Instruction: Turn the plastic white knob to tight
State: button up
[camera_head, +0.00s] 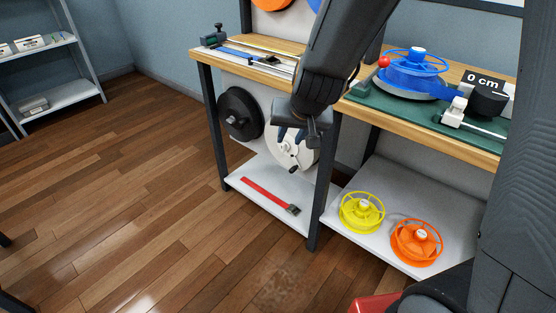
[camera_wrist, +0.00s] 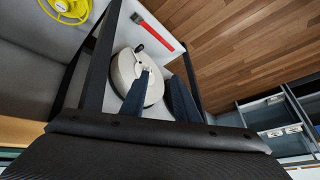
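A white round reel (camera_head: 302,159) with a small dark fitting stands upright under the workbench, partly hidden by my gripper. It also shows in the wrist view (camera_wrist: 124,71). My gripper (camera_head: 289,136) is in front of its upper part in the head view. In the wrist view, my gripper's (camera_wrist: 160,76) two dark blue fingers are apart, with the reel seen beyond and between them and nothing held. Whether they touch the reel I cannot tell. A small white plastic part (camera_head: 457,107) sits on the green mat on the bench. Which white part is the named knob I cannot tell.
A black reel (camera_head: 240,113) is left of the white one. The lower shelf (camera_head: 275,170) holds a red strap (camera_head: 268,194), a yellow spool (camera_head: 362,212) and an orange spool (camera_head: 416,242). A bench leg (camera_head: 322,200) stands nearby. The wooden floor (camera_head: 130,190) at left is clear.

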aim_at(282, 147)
jog(key=w+a+f+m+t+h+b, duration=0.2)
jog(key=w+a+f+t+b, duration=0.1)
jog(key=w+f+b, duration=0.5)
jog(key=w+a+f+m+t+h+b, duration=0.25)
jog(key=w+b, duration=0.35)
jog(key=w, duration=0.3)
notch_tip(282, 147, down, 10)
jog(key=s+a+f+m+t+h+b, duration=0.1)
jog(key=s+m+h+b, duration=0.15)
jog(key=h+b, duration=0.85)
jog(key=shift+m+y, duration=0.4)
jog(key=shift+y, duration=0.35)
jog(key=shift+w+a+r+b+x, duration=0.1)
jog(key=shift+b+x, duration=0.65)
jog(key=shift+x, duration=0.6)
jog(key=shift+w+a+r+b+x, duration=0.1)
jog(key=shift+b+x, duration=0.6)
jog(key=shift+x, duration=0.65)
jog(key=shift+r+b+x, duration=0.1)
jog(key=shift+b+x, duration=0.65)
jog(key=shift+x, duration=0.6)
grip_shut()
